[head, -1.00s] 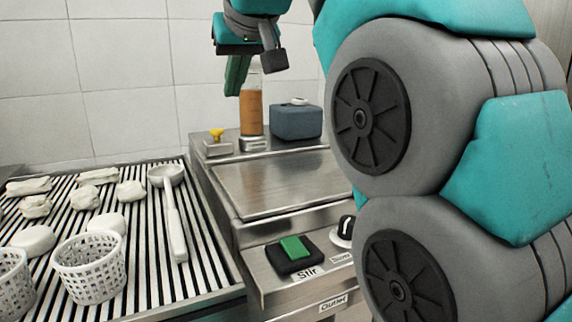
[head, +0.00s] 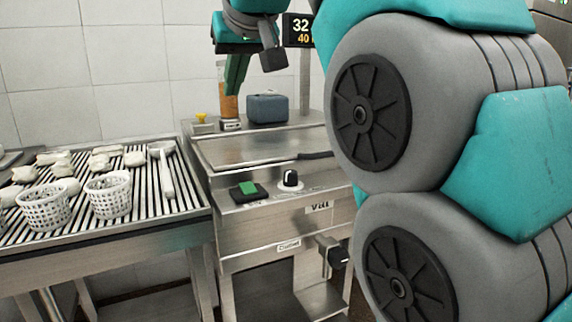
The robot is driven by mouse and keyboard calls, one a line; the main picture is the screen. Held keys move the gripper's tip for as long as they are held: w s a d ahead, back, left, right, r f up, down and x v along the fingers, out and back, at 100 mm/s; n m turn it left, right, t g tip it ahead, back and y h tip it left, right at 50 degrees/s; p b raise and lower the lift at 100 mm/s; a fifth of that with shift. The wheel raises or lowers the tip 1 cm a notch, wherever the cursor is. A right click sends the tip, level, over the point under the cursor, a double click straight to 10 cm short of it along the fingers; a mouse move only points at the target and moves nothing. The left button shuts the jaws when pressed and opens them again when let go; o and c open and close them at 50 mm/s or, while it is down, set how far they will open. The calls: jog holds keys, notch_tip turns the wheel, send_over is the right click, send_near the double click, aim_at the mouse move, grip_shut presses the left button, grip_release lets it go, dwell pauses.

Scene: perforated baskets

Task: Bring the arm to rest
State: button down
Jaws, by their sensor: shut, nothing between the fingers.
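My gripper (head: 236,75) hangs at the top middle of the head view, pointing down, with its teal fingers together and nothing held. In the picture its fingertips overlap the top of an amber cylinder (head: 229,105) on the back of the steel machine. I cannot tell how far apart they are in depth. My large teal and grey arm links fill the right side and hide what is behind them.
A steel machine (head: 250,152) carries a green button (head: 248,188), a black knob (head: 290,178) and a grey-blue box (head: 267,108). A display (head: 299,30) shows behind.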

jog(key=s+d+f+m+g+h, duration=0.1)
jog(key=s+d+f+g, duration=0.1)
jog(key=d+f, duration=0.45)
jog(key=s+d+f+m+g+h, duration=0.1)
jog(key=s+d+f, duration=0.2)
jog(key=f, duration=0.6)
jog(key=s+d+f+m+g+h, duration=0.1)
jog(key=s+d+f+g, duration=0.1)
jog(key=d+f, duration=0.45)
jog(key=s+d+f+m+g, duration=0.1)
jog(key=s+d+f+g, duration=0.1)
jog(key=s+f, duration=1)
jog(key=s+d+f+m+g+h, duration=0.1)
jog(key=s+d+f+g, duration=0.2)
jog(key=s+f, duration=0.8)
jog(key=shift+s+d+f, duration=0.35)
jog(key=shift+d+f, duration=0.4)
jog(key=shift+d, duration=0.4)
